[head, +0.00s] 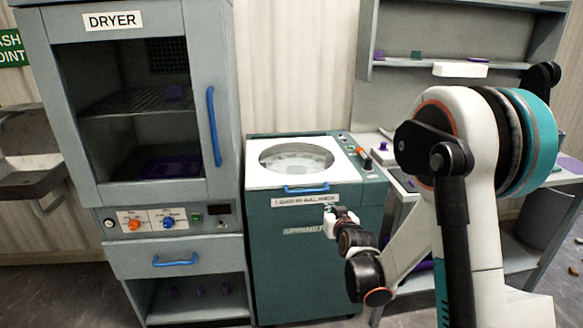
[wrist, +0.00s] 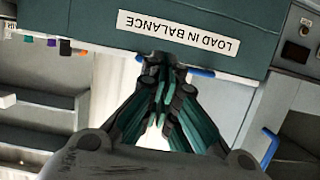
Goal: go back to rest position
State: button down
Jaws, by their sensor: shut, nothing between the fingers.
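My gripper (head: 330,208) is in front of the upper part of the green machine (head: 303,262) in the head view. In the wrist view my gripper (wrist: 163,82) shows its dark and teal fingers drawn together at the tips, with nothing held. The fingertips point at the machine front, just by the "LOAD IN BALANCE" label (wrist: 180,32). I cannot tell whether they touch it. My arm (head: 462,170) stands bent at the right of the head view.
The grey dryer (head: 60,110) stands at the left, its blue door handle (head: 214,127) upright. The machine's round lid (head: 296,158) has a blue handle (head: 307,190). A bench with shelves (head: 385,70) and a dark bin (head: 541,222) are at the right.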

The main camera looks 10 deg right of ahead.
jog(key=s+a+r+g, duration=0.2)
jog(key=s+r, duration=0.6)
jog(key=s+r+g, duration=0.2)
jog(key=s+g, duration=0.3)
jog(key=s, duration=2.6)
jog(key=shift+a+r, duration=0.25)
jog(key=shift+a, duration=0.15)
